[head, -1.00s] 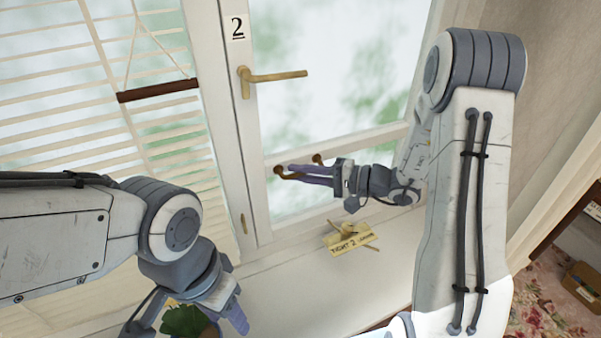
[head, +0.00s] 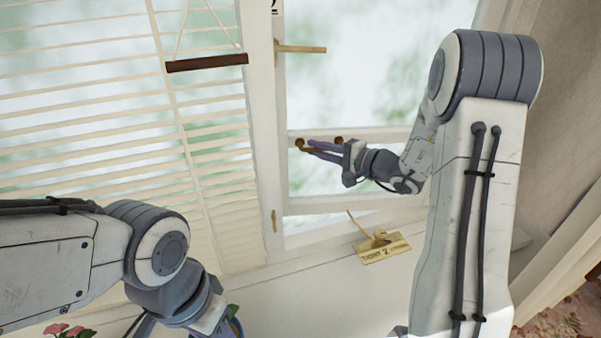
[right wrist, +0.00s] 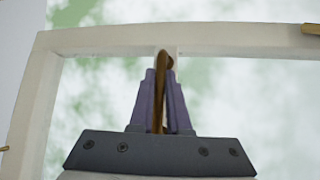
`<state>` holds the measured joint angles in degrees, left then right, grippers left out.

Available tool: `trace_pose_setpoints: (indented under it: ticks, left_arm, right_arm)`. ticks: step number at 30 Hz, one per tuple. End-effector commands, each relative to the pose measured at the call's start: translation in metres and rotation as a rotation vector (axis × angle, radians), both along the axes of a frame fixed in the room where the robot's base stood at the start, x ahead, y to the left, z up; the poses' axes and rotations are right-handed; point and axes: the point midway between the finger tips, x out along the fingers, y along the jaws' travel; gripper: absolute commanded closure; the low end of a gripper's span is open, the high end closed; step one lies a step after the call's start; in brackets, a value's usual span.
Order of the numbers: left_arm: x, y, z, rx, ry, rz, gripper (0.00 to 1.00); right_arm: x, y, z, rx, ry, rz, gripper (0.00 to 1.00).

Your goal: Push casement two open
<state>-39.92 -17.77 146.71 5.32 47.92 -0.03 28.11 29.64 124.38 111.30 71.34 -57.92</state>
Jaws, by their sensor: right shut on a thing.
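Casement two (head: 350,134) is a white-framed window right of the blind, its "2" label mostly cut off at the top. A strip of outdoors shows below its bottom rail, so it seems to stand slightly out from its frame. Its brass lever handle (head: 302,49) lies level. My right gripper (head: 312,148) is shut on a brown bar handle (head: 338,139) on the casement's lower crossbar. The right wrist view shows the bar (right wrist: 160,85) between the purple fingers. My left gripper (head: 235,325) is low at the bottom edge, partly cut off; its jaws are unclear.
A brass plate (head: 383,250) with "TIGHT 2" lettering and a slanting pin sits on the white sill (head: 310,290). A slatted blind (head: 100,120) with a dark wooden bar (head: 207,63) hangs at left. Pink flowers (head: 68,331) show at the bottom left. A curtain (head: 555,140) hangs at right.

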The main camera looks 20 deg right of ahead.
Motion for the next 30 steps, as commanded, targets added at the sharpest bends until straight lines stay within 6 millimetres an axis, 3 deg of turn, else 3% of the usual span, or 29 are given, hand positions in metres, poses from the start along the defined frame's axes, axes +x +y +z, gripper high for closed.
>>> trace_pose_setpoints:
  ticks: [3, 11, 12, 14, 25, 30]
  left_arm:
    - [0.000, 0.000, -0.006, -0.001, -0.001, 0.000, 0.50]
    - [0.000, 0.000, -0.004, -0.001, -0.001, 0.000, 0.50]
    - [0.000, 0.000, -0.004, -0.001, -0.001, 0.000, 0.50]
    - [0.000, 0.000, -0.004, -0.001, -0.001, 0.000, 0.50]
    - [0.000, 0.000, -0.006, -0.001, -0.001, 0.000, 0.50]
    - [0.000, 0.000, -0.016, -0.001, -0.001, 0.000, 0.50]
  right_arm:
    - [0.005, -0.013, -0.002, 0.002, 0.005, -0.042, 1.00]
    - [0.005, -0.014, -0.001, 0.004, 0.006, -0.046, 1.00]
    - [0.005, -0.014, -0.001, 0.003, 0.006, -0.046, 0.77]
    - [0.005, -0.014, -0.001, 0.003, 0.006, -0.045, 0.56]
    - [0.003, -0.014, 0.000, 0.003, 0.003, -0.042, 0.56]
    - [-0.016, -0.027, 0.001, 0.002, 0.002, -0.045, 0.56]
